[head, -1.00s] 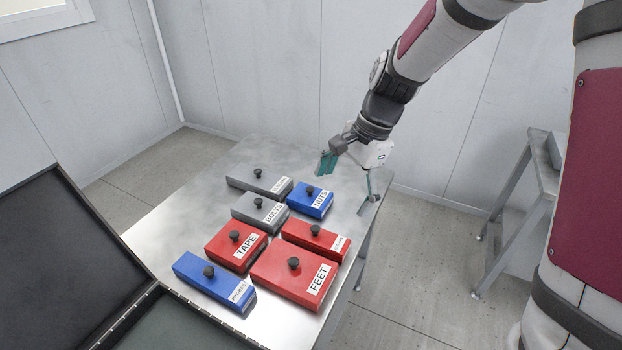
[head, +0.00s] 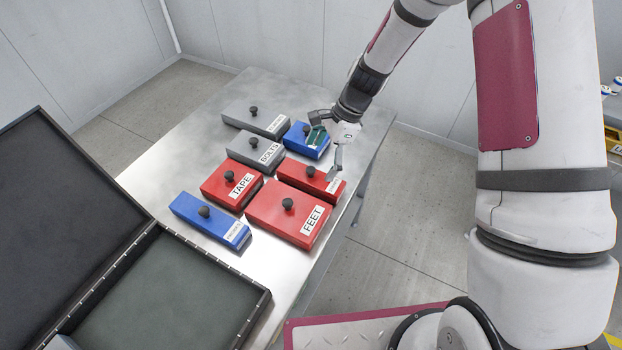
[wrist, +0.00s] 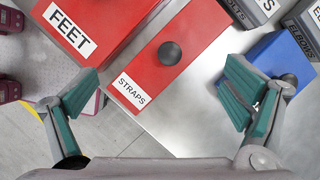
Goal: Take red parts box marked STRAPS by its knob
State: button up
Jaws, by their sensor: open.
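The red parts box marked STRAPS (wrist: 190,75) lies on the metal table in the wrist view, its label toward the lower left. Its round black knob (wrist: 169,53) stands on top, upper centre. In the head view the box (head: 293,178) is right of the TAPE box and behind the FEET box, its knob (head: 310,171) showing. My gripper (wrist: 160,97) is open and empty, with teal-padded fingers spread wide on either side of the STRAPS box. In the head view my gripper (head: 328,154) hovers over the box's far right side, apart from the knob.
The red FEET box (head: 280,210) and red TAPE box (head: 225,190) sit close by. A blue box (head: 302,146) lies behind, near one finger. Two grey boxes and another blue box share the table (head: 185,150). An open black case (head: 175,290) stands at front left.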

aim_at(313, 172)
jog(key=shift+a+p+x, duration=0.15)
jog(key=shift+p+x, duration=0.15)
jog(key=shift+x, duration=1.1)
jog(key=shift+a+p+x, duration=0.1)
jog(key=shift+p+x, duration=0.15)
jog(key=shift+x, duration=1.1)
jog(key=shift+r, duration=0.15)
jog(key=c, duration=1.6)
jog(key=shift+s, duration=0.1)
jog(key=c, duration=0.6)
